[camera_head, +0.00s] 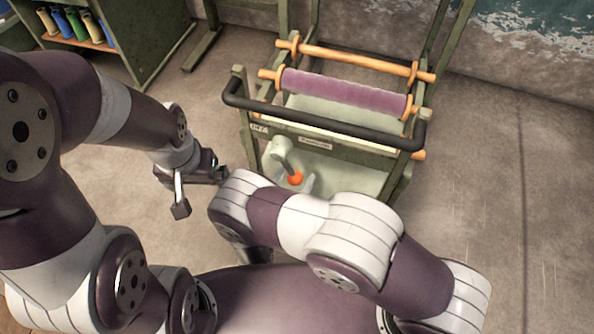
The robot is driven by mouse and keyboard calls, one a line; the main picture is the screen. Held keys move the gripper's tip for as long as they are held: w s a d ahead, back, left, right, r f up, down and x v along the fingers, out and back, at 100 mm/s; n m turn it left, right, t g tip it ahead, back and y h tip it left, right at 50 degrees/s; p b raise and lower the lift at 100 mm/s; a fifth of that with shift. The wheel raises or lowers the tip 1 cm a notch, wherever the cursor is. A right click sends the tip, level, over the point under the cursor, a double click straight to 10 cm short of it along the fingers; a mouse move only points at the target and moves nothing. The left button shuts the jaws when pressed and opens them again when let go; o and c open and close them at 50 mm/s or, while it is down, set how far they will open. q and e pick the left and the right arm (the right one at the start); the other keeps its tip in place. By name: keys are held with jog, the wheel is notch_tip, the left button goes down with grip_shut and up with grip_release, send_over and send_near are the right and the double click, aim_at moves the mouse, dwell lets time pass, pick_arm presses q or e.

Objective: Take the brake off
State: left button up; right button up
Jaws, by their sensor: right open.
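The brake appears to be a pale lever (281,148) with an orange-red knob (296,178), low on the near side of a green-framed cart (246,130). The lever tilts, its knob end toward me. My left gripper (200,191) hangs left of the cart, fingers spread and empty, apart from the lever. My right arm comes in from the lower right and crosses in front of the cart's near side. Its gripper is mostly hidden by my own arm links; its jaws are open. Whether it touches anything is hidden. The foot of the lever is partly covered.
A black push bar (325,127) spans the cart above the lever. Behind it are a purple roller (345,91) and an orange bar (355,58). A shelf (140,50) with several coloured rolls stands at the upper left. The floor (480,190) right of the cart is clear.

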grip_shut()
jog(key=shift+a, duration=0.15)
jog(key=shift+w+a+f+m+b, duration=0.15)
jog(key=shift+a+m, duration=0.2)
jog(key=shift+m, duration=0.1)
jog(key=shift+w+a+f+m+b, duration=0.15)
jog(key=shift+a+m, duration=0.15)
jog(key=shift+m, duration=0.15)
jog(key=w+a+m+y+b, duration=0.1)
jog(key=a+m, duration=0.4)
jog(key=m, duration=0.1)
jog(key=shift+w+a+r+m+g, duration=0.3)
jog(key=shift+w+a+r+m, duration=0.05)
jog(key=shift+w+a+m, duration=0.05)
jog(key=shift+a, duration=0.1)
